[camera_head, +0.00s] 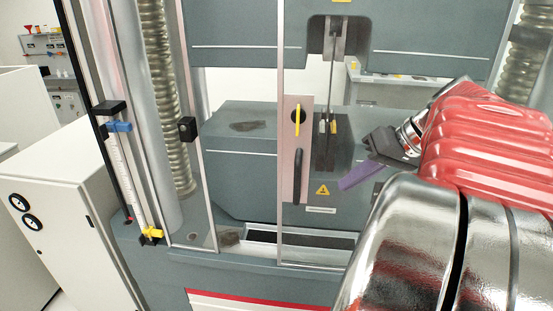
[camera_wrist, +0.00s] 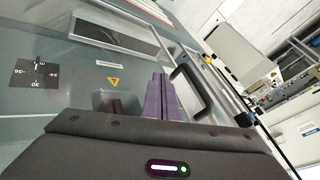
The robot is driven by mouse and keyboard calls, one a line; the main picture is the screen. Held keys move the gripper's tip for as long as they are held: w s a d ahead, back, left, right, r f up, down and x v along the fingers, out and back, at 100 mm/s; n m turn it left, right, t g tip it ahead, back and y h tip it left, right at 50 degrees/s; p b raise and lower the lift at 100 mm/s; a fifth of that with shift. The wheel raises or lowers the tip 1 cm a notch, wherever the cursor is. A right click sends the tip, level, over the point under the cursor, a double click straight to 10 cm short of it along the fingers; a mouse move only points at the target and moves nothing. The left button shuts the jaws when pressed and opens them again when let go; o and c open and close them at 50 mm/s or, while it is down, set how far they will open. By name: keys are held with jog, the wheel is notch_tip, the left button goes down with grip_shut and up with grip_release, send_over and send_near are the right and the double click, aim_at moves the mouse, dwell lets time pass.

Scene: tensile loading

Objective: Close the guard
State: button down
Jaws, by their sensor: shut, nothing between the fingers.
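The guard is a clear panel in a thin metal frame (camera_head: 281,80) on the front of the testing machine. A pinkish plate (camera_head: 290,130) along its edge carries a dark upright bar handle (camera_head: 298,176). My gripper (camera_head: 345,183) is to the right of the handle in the head view, apart from it, with purple fingers pointing left. In the wrist view the shut, empty fingers (camera_wrist: 159,78) lie beside the dark handle (camera_wrist: 204,98). I cannot tell the exact gap in depth. The guard's right part is hidden behind my arm in the head view.
A metal-edged clear pane (camera_head: 210,200) stands left of the guard, with a black block (camera_head: 187,129) on its frame. Inside the machine are the grey table (camera_head: 240,143) and upright grips (camera_head: 332,90). A white cabinet (camera_head: 50,215) stands at the left.

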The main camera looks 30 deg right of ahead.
aim_at(312, 196)
jog(key=x, duration=0.6)
jog(key=shift+w+f, duration=0.2)
jog(key=shift+f, duration=0.1)
jog(key=a, duration=0.1)
jog(key=w+a, duration=0.1)
jog(key=shift+w+a+f, duration=0.25)
jog(key=shift+a, duration=0.05)
jog(key=shift+w+a, duration=0.35)
jog(key=shift+a, duration=0.3)
jog(key=shift+a, duration=0.15)
